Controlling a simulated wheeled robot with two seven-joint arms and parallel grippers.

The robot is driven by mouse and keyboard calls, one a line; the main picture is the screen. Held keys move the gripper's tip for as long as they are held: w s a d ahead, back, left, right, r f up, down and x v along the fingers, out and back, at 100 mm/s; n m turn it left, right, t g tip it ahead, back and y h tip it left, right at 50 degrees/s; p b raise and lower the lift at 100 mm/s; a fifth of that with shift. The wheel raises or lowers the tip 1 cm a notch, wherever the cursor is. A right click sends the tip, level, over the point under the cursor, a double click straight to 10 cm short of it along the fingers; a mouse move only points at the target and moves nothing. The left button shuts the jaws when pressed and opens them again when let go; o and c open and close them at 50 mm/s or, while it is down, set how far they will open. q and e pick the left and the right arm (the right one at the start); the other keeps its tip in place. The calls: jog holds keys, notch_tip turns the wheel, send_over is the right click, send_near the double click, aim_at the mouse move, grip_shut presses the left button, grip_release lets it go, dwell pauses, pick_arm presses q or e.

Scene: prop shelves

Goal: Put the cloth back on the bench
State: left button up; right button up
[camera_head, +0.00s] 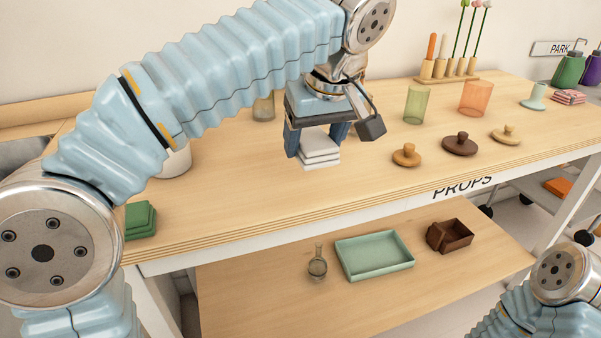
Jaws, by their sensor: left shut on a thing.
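A white folded cloth (319,151) is between the fingers of my left gripper (315,143), over the middle of the wooden bench (250,190). The gripper points down and is shut on the cloth. The cloth lies flat and level; I cannot tell whether its underside touches the bench top. A green folded cloth (140,221) lies at the bench's left front, and a pink striped cloth (568,97) lies at the far right. My right arm shows at the lower right, but its gripper is out of view.
Three wooden lids (460,144), a green glass (416,104) and an orange glass (475,98) stand right of the gripper. A white pot (176,160) is partly behind my left arm. The lower shelf holds a green tray (375,256), brown box (450,236) and small bottle (317,266).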

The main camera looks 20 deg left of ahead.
aim_at(300, 184)
pick_arm(q)
jog(key=shift+a+f, duration=0.8)
jog(key=shift+f, duration=0.15)
jog(key=f, duration=0.1)
jog(key=f+b, duration=0.1)
jog(key=f, duration=0.1)
jog(key=shift+a, duration=0.4)
jog(key=shift+f, duration=0.4)
jog(key=shift+f, duration=0.15)
jog(key=o, duration=0.9)
jog(key=shift+o, duration=0.2)
jog(key=shift+d+r, duration=0.15)
jog(key=shift+r, duration=0.35)
jog(key=p+v, duration=0.3)
jog(key=v, duration=0.8)
jog(key=shift+s+r, duration=0.1)
jog(key=shift+r, duration=0.05)
